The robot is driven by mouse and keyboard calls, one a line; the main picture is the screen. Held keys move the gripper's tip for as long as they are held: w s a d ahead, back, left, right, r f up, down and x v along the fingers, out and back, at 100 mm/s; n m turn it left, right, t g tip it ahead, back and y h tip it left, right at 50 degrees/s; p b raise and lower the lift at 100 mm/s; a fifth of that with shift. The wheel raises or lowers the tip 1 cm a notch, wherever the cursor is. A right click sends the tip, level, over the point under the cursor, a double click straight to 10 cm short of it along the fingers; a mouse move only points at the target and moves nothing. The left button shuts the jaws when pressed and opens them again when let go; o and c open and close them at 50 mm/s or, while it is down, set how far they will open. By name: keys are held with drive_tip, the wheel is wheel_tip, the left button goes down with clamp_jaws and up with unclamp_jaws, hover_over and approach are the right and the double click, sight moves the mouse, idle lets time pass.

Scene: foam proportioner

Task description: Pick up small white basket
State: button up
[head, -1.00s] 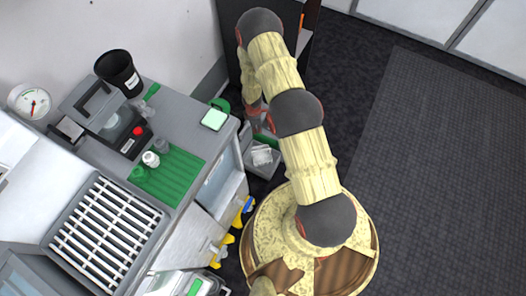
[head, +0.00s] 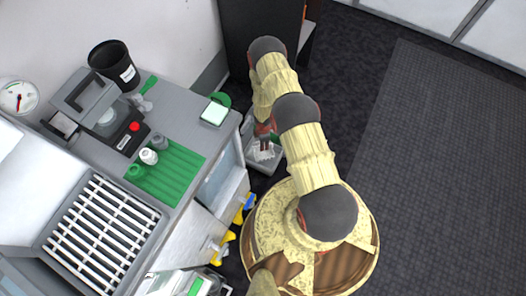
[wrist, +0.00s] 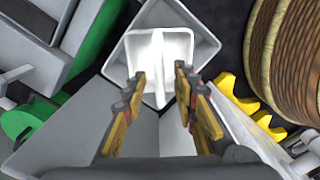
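The small white basket, a pale open container (wrist: 195,24), is at the top middle of the wrist view, with brighter white contents or a divided inner part (wrist: 150,48). In the head view the basket (head: 256,160) is low beside the counter, partly covered by my arm. My gripper (wrist: 161,73) is open, its two yellow-and-dark fingers apart. In the wrist view the fingertips overlap the basket's lower part, with the white inner part between them. I cannot tell whether they touch it. In the head view my gripper (head: 266,137) is over the basket, partly hidden by the arm.
The grey counter (head: 180,103) stands left of the basket, with a green mat (head: 175,172) and a black bin (head: 112,65) on it. A dark cabinet (head: 250,38) stands behind. Yellow parts (head: 243,208) stick out low beside the counter. The dark floor at right is clear.

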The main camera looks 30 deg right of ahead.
wheel_tip(320, 180, down, 3)
drive_tip(key=shift+r+b, duration=0.1)
drive_tip(key=shift+b, duration=0.4)
drive_tip(key=c, duration=0.4)
drive_tip(key=c, duration=0.3)
clamp_jaws()
